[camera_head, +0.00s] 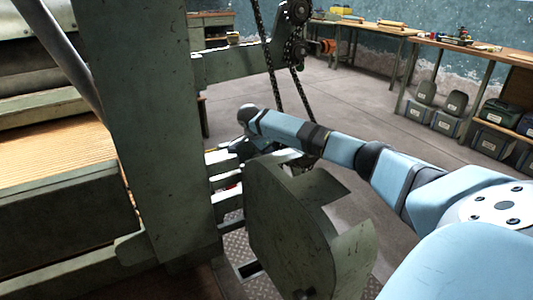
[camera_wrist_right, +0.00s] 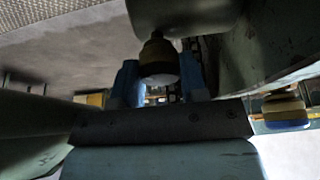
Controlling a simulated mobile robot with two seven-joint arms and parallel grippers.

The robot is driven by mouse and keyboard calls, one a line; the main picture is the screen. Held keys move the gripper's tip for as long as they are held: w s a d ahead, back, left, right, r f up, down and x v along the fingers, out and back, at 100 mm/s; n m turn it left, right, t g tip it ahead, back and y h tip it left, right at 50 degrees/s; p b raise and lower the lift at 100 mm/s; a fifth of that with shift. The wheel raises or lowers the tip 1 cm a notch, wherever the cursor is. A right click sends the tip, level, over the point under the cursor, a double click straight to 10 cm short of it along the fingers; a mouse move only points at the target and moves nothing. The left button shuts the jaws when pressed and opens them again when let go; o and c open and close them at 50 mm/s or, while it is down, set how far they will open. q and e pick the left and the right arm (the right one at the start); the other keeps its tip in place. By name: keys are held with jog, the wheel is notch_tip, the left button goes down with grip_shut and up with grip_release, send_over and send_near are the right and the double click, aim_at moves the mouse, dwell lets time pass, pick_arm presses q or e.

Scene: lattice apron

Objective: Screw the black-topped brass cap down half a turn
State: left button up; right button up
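The black-topped brass cap (camera_wrist_right: 158,52) is near the top centre of the right wrist view, its dark end toward my gripper. My right gripper (camera_wrist_right: 160,85) has one blue finger on each side of this cap. The fingers line up with the cap's edges, but I cannot tell whether they press on it. In the head view my right arm reaches in from the right, and its gripper (camera_head: 238,147) is partly hidden beside the green machine. The cap cannot be made out there. My left gripper is out of view.
A second brass cap with a blue end (camera_wrist_right: 285,110) is at the right of the wrist view. A large green machine post (camera_head: 155,130) and a rounded green guard (camera_head: 290,225) crowd my right arm. Chains (camera_head: 270,65) hang behind it. Workbenches (camera_head: 470,47) stand along the far wall.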

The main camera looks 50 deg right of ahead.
jog(key=c, duration=0.3)
jog(key=shift+r+m+p, duration=0.2)
jog(key=shift+m+p, duration=0.5)
jog(key=shift+p, duration=0.3)
jog(key=shift+r+m+g+p, duration=0.1)
jog(key=shift+m+g+p, duration=0.2)
jog(key=shift+p, duration=0.1)
jog(key=m+g+y+p, duration=0.1)
jog(key=m+p, duration=0.1)
jog(key=m, duration=0.1)
jog(key=m+g+y+p, duration=0.1)
jog(key=m+p, duration=0.1)
jog(key=m, duration=0.1)
jog(key=m+y, duration=0.1)
jog(key=m, duration=0.2)
jog(key=shift+f+p, duration=0.2)
jog(key=shift+p, duration=0.2)
jog(key=m+y, duration=0.1)
jog(key=m, duration=0.2)
jog(key=shift+m, duration=0.3)
jog(key=shift+m+y+p, duration=0.35)
jog(key=shift+m+y, duration=0.15)
jog(key=shift+m, duration=0.2)
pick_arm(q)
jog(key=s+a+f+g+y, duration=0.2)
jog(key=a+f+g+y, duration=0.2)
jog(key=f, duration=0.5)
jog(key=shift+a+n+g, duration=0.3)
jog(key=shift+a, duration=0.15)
